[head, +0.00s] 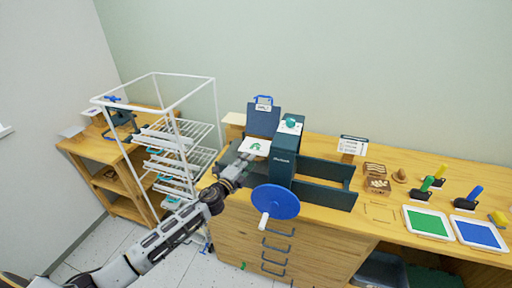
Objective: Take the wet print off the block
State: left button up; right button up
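A white paper print (258,150) with a green motif lies on the left part of the bed of a dark teal press (283,163). I cannot make out the block; it may be hidden under the paper. My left gripper (236,170) reaches in from the lower left and is close to the print's left front edge. The fingertips are small and dark against the press, so I cannot tell whether they are open or touch the paper. My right gripper is not in view.
The press has a blue handwheel (275,202) in front, close to my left wrist. A white wire drying rack (176,140) stands at the left.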

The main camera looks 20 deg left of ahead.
aim_at(256, 146)
pick_arm(q)
jog(key=shift+w, duration=0.1)
dwell(0.3)
jog(key=shift+p+x, duration=0.35)
jog(key=shift+x, duration=1.05)
jog(key=shift+w+r, duration=0.2)
jog(key=shift+w, duration=0.85)
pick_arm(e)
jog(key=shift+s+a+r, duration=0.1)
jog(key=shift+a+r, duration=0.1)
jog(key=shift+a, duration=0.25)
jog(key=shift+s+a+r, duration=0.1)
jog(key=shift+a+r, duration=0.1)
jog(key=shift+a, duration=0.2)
pick_arm(q)
jog(key=shift+w, duration=0.1)
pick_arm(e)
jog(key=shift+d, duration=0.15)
pick_arm(q)
jog(key=shift+d, duration=0.1)
jog(key=shift+c, duration=0.4)
jog(key=c, duration=0.5)
grip_shut()
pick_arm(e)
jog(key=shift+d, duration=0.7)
